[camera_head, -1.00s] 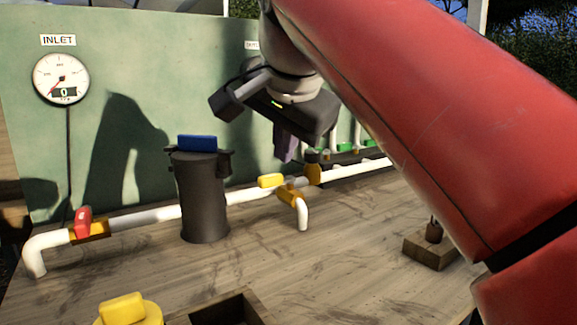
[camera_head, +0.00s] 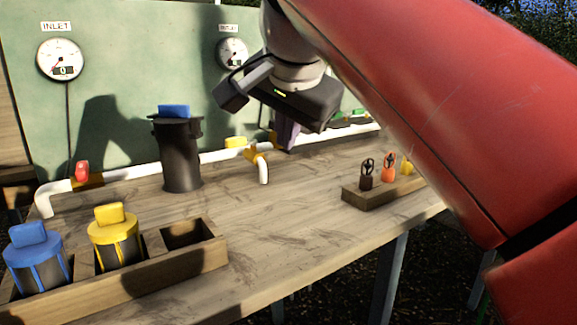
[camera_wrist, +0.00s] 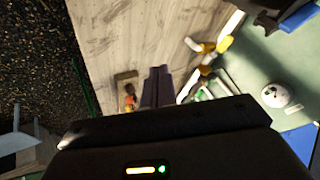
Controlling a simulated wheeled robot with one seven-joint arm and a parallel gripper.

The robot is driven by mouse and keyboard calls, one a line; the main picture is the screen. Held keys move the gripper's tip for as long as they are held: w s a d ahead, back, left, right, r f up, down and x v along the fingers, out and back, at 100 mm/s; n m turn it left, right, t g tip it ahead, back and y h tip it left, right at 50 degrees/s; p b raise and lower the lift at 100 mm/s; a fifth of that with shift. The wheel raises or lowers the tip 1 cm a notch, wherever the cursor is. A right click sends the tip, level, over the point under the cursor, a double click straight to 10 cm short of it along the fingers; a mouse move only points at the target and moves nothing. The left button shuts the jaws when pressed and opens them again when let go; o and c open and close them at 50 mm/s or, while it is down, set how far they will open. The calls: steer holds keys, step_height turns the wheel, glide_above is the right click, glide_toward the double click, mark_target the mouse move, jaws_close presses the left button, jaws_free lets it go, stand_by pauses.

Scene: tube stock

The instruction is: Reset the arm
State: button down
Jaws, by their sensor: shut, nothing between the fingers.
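My red arm reaches in from the right of the head view. My gripper (camera_head: 287,134) hangs fingers-down above the back of the wooden bench (camera_head: 270,215), in front of the white pipe. In the wrist view my gripper (camera_wrist: 157,72) shows its two fingers together, with nothing between them. In the head view the arm hides part of the pipe run and the right part of the bench.
A dark canister (camera_head: 181,155) with a blue top stands left of my gripper. A wooden rack (camera_head: 120,292) holds a blue-capped and a yellow-capped cartridge, with one empty slot. A small block (camera_head: 368,201) holds coloured-handled pieces. Gauges hang on the green panel (camera_head: 130,60). The bench middle is clear.

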steer(key=s+d+f+n, duration=0.2)
steer(key=s+d+f, duration=0.2)
steer(key=f, duration=0.6)
steer(key=s+d+f+n+g, duration=0.1)
steer(key=s+d+f, duration=0.4)
steer(key=f, duration=0.6)
steer(key=s+d+f+n+h, duration=0.1)
steer(key=s+d+f+n, duration=0.2)
steer(key=f, duration=0.8)
steer(key=s+d, duration=0.2)
steer(key=d, duration=0.1)
steer(key=shift+d+f+n+g, duration=0.2)
steer(key=shift+d+n+g, duration=0.1)
steer(key=shift+d, duration=0.05)
steer(key=shift+s, duration=0.1)
